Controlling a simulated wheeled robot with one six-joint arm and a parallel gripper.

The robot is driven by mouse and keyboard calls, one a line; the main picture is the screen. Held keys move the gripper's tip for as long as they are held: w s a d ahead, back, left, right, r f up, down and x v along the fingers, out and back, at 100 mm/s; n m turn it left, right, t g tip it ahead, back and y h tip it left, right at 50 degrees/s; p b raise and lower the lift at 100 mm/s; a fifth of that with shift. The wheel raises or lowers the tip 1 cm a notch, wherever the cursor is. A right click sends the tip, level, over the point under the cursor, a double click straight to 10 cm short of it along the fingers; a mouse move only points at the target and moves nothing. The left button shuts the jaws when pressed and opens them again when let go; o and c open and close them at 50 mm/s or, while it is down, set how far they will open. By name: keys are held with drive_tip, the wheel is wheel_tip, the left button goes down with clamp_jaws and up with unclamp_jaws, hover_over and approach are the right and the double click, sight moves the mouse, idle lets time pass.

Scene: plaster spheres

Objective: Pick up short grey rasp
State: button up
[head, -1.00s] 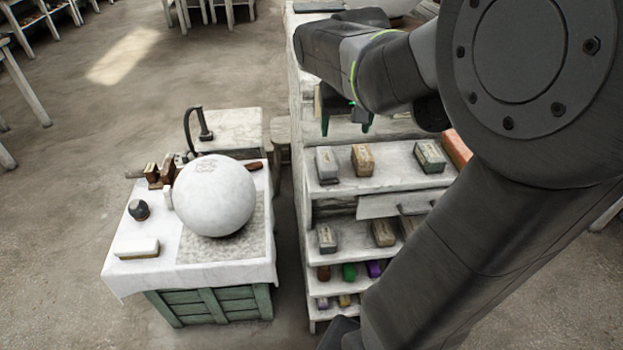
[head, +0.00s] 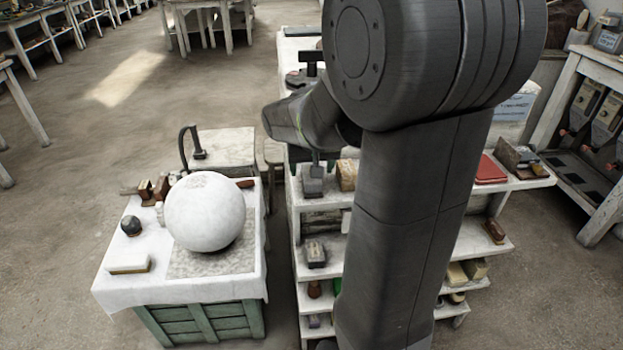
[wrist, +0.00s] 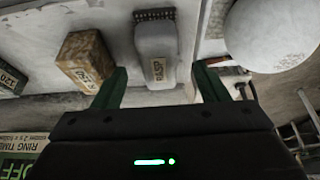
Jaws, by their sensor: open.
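A short grey block labelled RASP (wrist: 155,52) lies on a pale shelf in the wrist view, its labelled end towards me. In the head view the grey rasp (head: 312,182) is at the left end of an upper shelf, partly covered by my wrist. My gripper (wrist: 160,78) is open, with one green finger on each side of the rasp's near end. Nothing is held. I cannot tell how far above the rasp the fingertips are. In the head view my gripper (head: 312,160) is mostly hidden by my own arm.
A tan block (wrist: 86,60) lies left of the rasp in the wrist view. A similar grey block (head: 315,253) sits on the shelf below. A green-based bench (head: 205,322) with a large white sphere (head: 203,211) stands to the left. My arm hides the shelves' middle.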

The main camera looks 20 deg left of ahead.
drive_tip(key=x, duration=0.4)
drive_tip(key=shift+f, duration=0.1)
drive_tip(key=c, duration=1.3)
